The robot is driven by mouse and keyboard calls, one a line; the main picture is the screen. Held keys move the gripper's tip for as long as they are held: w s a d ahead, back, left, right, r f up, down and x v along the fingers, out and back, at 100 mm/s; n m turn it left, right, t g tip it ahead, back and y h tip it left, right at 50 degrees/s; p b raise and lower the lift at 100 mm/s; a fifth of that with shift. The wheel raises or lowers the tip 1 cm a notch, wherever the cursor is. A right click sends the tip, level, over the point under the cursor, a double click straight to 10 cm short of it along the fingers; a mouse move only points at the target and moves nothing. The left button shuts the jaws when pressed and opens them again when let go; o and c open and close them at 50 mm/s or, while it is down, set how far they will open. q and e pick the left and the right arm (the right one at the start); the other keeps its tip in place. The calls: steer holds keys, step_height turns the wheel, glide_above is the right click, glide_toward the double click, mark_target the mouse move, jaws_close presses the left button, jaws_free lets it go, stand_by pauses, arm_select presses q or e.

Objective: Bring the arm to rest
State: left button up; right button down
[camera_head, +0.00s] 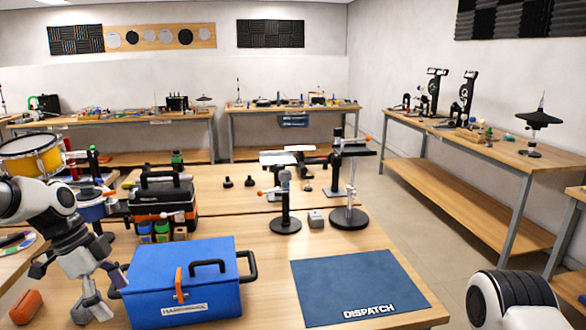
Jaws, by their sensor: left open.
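My left arm comes in from the left edge, white at the shoulder side and dark grey at the wrist. My left gripper (104,292) points down, open with nothing seen between its fingers. It is just left of the blue hardware case (205,285), and I cannot tell if it touches it. The case is shut, with black handles and an orange latch. On the right, only a white and black link of my right arm shows; its gripper is out of view.
A dark blue DISPATCH mat (355,285) lies bare on the table's right side. Black stands (285,222) and a small grey block (316,218) are behind it. A black and orange toolbox (163,200) stands behind the case. An orange pouch (26,306) lies at the left.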

arm_select(q)
steer(key=s+d+f+g+y, duration=0.1)
steer(key=s+d+f+g, duration=0.15)
steer(key=s+f, duration=0.4)
steer(key=s+d+f+g, duration=0.2)
steer(key=s+d+f, duration=0.1)
steer(key=f, duration=0.6)
steer(key=s+d+f+g+y, duration=0.1)
steer(key=s+d+f+g, duration=0.2)
steer(key=f, duration=0.5)
steer(key=s+d+f+n+t+y, duration=0.1)
steer(key=s+d+f+n+t, duration=0.2)
steer(key=s+f, duration=0.5)
steer(key=s+d+f+n+y, duration=0.15)
steer(key=s+f+n, duration=0.3)
steer(key=s, duration=0.65)
steer(key=w+n+t, duration=0.1)
steer(key=w+n, duration=0.1)
steer(key=w+n+t, duration=0.1)
steer(key=n+t, duration=0.1)
steer(key=n, duration=0.1)
steer(key=w+n+t, duration=0.1)
steer(key=w+n, duration=0.1)
steer(key=shift+w+d+r+t, duration=0.2)
steer(key=shift+w+r+t, duration=0.05)
steer(key=shift+w+r, duration=0.05)
